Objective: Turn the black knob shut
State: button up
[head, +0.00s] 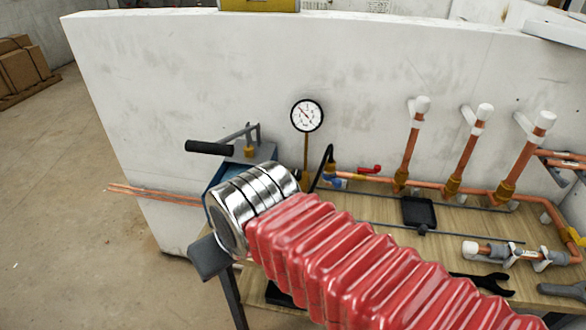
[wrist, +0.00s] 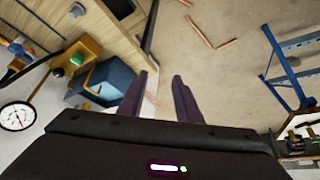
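I cannot pick out a black knob for certain in either view. A small dark round piece (head: 422,229) lies at the front of a black square pad on the bench; it is too small to tell whether it is a knob. A blue box (wrist: 112,82) is left of the fingers, with a yellow fitting carrying a green cap (wrist: 77,59) farther left. In the head view my red ribbed arm covers the bench's front left, and the gripper does not show.
A pressure gauge (head: 307,116) stands near the white wall (head: 240,75). A black-gripped lever (head: 208,148) sticks out left above the blue box. Copper pipes (head: 463,160) rise at the right. The floor at left is mostly clear.

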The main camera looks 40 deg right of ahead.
jog(key=o, duration=0.3)
jog(key=shift+w+d+r, duration=0.1)
jog(key=shift+w, duration=0.15)
jog(key=shift+o, duration=0.5)
jog(key=shift+w+d+r, duration=0.15)
jog(key=shift+w+d, duration=0.05)
jog(key=shift+w, duration=0.1)
jog(key=w+d+r+g, duration=0.1)
jog(key=w+d+r, duration=0.1)
jog(key=w+d, duration=1.2)
jog(key=w+d+f, duration=0.2)
jog(key=d+f, duration=0.1)
jog(key=d, duration=0.8)
jog(key=w+d+f+m, duration=0.1)
jog(key=w+d+f, duration=0.1)
jog(key=d, duration=1)
jog(key=shift+f+h, duration=0.3)
jog(key=shift+f, duration=0.1)
